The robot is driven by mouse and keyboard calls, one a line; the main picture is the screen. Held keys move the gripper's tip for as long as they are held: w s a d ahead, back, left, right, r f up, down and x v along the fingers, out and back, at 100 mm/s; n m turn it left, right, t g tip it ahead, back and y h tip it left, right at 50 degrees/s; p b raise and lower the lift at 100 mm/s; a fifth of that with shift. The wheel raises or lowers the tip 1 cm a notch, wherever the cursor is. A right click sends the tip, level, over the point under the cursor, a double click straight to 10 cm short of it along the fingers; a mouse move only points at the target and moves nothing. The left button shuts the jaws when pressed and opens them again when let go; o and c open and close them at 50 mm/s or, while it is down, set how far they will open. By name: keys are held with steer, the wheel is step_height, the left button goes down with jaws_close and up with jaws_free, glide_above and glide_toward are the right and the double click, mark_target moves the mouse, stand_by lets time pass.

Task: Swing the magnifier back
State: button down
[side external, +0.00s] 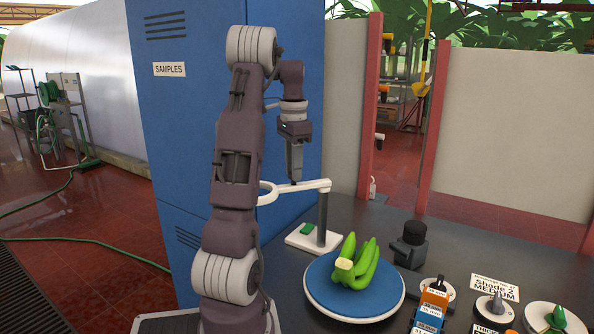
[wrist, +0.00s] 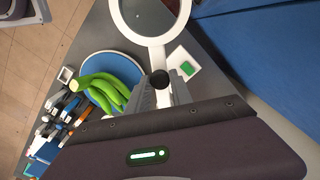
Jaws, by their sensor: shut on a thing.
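The magnifier (side external: 312,186) is a white ring on a white horizontal arm, carried by a grey post on a white base with a green pad. Its ring points left, away from the blue plate, in the side view. My gripper (side external: 294,180) points down onto the magnifier's arm between ring and post. The exact contact is partly hidden.
Green bananas (side external: 357,264) lie on a round blue plate (side external: 326,298) in front of the post. A dark grey device (side external: 410,246), labelled dials and small tools (side external: 431,308) stand to the right. A blue cabinet (side external: 180,115) rises behind my arm.

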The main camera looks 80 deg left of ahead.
steer(key=shift+a+m, duration=0.6)
steer(key=shift+m, duration=0.1)
steer(key=c, duration=1.1)
jaws_free()
steer(key=shift+c, duration=0.2)
step_height(320, 180, up, 7)
steer(key=shift+r, duration=0.1)
